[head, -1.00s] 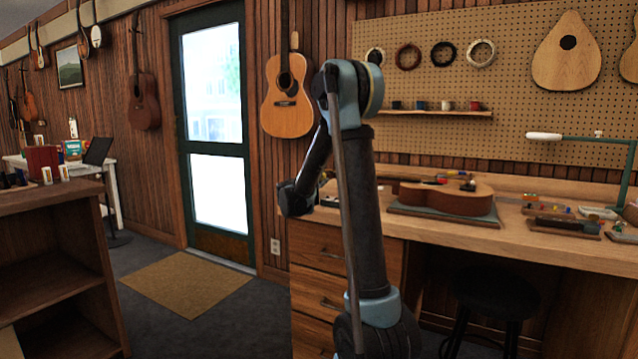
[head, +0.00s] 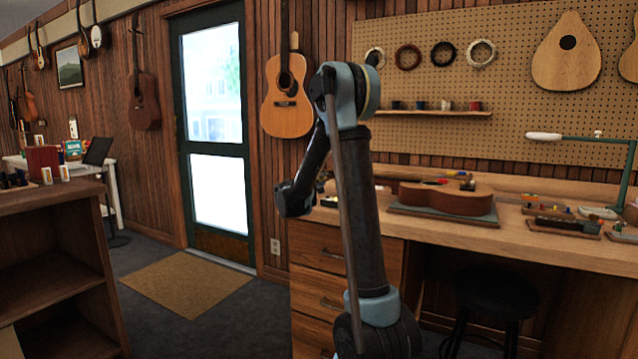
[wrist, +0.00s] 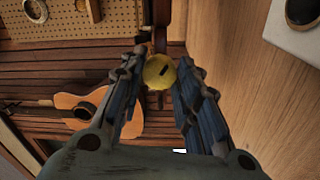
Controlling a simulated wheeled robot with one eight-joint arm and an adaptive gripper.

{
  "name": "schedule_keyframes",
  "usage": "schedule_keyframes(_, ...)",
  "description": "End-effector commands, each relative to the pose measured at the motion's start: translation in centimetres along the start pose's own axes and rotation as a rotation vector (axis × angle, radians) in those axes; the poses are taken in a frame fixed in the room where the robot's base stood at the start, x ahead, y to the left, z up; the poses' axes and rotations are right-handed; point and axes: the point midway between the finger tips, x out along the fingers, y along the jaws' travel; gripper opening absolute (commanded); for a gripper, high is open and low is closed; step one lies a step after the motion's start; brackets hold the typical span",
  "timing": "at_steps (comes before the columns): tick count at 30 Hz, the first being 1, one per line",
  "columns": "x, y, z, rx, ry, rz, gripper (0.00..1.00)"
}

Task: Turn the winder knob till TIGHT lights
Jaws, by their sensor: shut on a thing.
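In the wrist view a round yellow knob (wrist: 159,71) with a dark slot-like mark sits between the fingertips of my gripper (wrist: 160,76). The two blue-black fingers stand on either side of it, shut on it. A dark bar shows behind the knob. I see no TIGHT light in either view. In the head view the knob is not visible, and my gripper is hidden behind my arm.
A workbench (head: 440,231) with a guitar body (head: 446,199) stands at right in the head view, a stool (head: 490,292) under it. A shelf unit (head: 55,255) stands at left. Floor around the mat (head: 187,288) is clear.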

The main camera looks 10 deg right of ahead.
Motion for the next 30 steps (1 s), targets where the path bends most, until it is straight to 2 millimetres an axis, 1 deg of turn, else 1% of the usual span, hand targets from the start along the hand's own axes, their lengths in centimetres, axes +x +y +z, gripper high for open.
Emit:
schedule_keyframes(6,-0.09,-0.21,0.00,0.184,-0.008,-0.003,0.06)
schedule_keyframes(15,-0.07,-0.18,-0.09,0.357,-0.016,-0.001,0.06)
schedule_keyframes(21,-0.06,-0.16,-0.15,0.413,-0.018,0.000,0.06)
schedule_keyframes(30,-0.04,-0.13,-0.22,0.432,-0.017,0.000,0.06)
